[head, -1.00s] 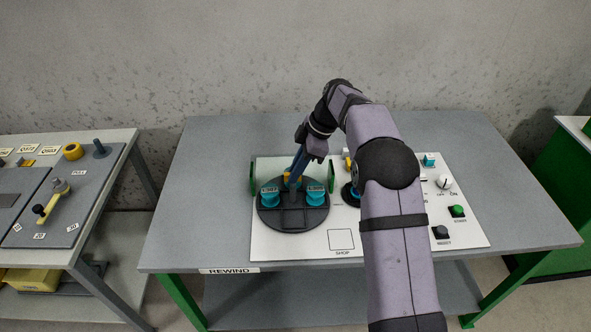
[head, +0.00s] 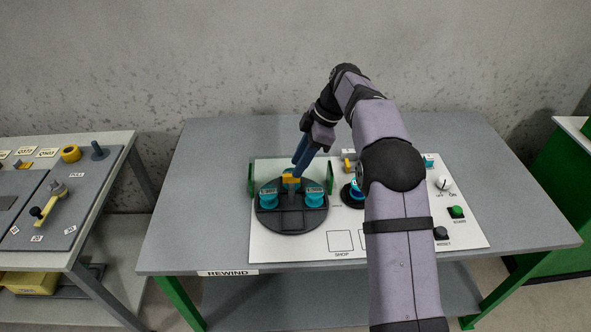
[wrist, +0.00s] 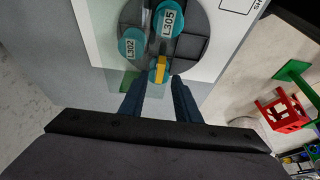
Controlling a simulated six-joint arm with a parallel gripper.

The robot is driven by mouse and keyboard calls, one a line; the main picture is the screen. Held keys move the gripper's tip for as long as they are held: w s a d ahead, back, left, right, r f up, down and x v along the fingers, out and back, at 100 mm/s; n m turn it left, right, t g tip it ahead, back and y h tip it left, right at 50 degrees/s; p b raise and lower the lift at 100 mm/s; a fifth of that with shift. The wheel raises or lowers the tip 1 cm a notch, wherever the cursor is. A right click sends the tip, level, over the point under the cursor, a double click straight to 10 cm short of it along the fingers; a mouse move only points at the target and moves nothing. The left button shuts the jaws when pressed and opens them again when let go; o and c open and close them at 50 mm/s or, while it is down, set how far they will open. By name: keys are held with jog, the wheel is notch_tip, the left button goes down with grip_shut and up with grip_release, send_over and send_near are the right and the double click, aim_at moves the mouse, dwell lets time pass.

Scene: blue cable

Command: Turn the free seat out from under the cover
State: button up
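A dark round turntable (head: 290,222) lies on the white board, with bare square recesses at its front. Two teal spools sit on it, one left (head: 268,198) and one right (head: 314,198). In the wrist view they read L302 (wrist: 131,45) and L305 (wrist: 167,24). A yellow block (head: 291,179) stands at the turntable's back; it also shows in the wrist view (wrist: 160,68). Green upright plates stand left (head: 251,178) and right (head: 331,177) of the turntable's back. My gripper (wrist: 158,80) is open and empty, its blue fingertips just short of the yellow block, apart from it.
A dark round holder with a blue ring (head: 353,194) stands right of the turntable, close to my arm. The board's right side has a white knob (head: 444,184), a green button (head: 456,212) and a black one (head: 441,233). The grey table (head: 205,190) is bare at left.

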jog(key=shift+v, duration=1.65)
jog(key=s+d+f+m+h+p, duration=0.1)
jog(key=s+d+f+m, duration=0.1)
jog(key=s+m, duration=0.4)
jog(key=s+d+f+m+h+p, duration=0.1)
jog(key=s+d+m, duration=0.3)
jog(key=s, duration=1.1)
jog(key=s+d+f+m+h+p, duration=0.2)
jog(key=s+d+m+p, duration=0.1)
jog(key=s+m, duration=0.5)
jog(key=s, duration=0.3)
jog(key=shift+s+f+h, duration=0.25)
jog(key=shift+f+h, duration=0.05)
jog(key=shift+f, duration=0.05)
jog(key=shift+p, duration=0.3)
jog(key=shift+c, duration=0.6)
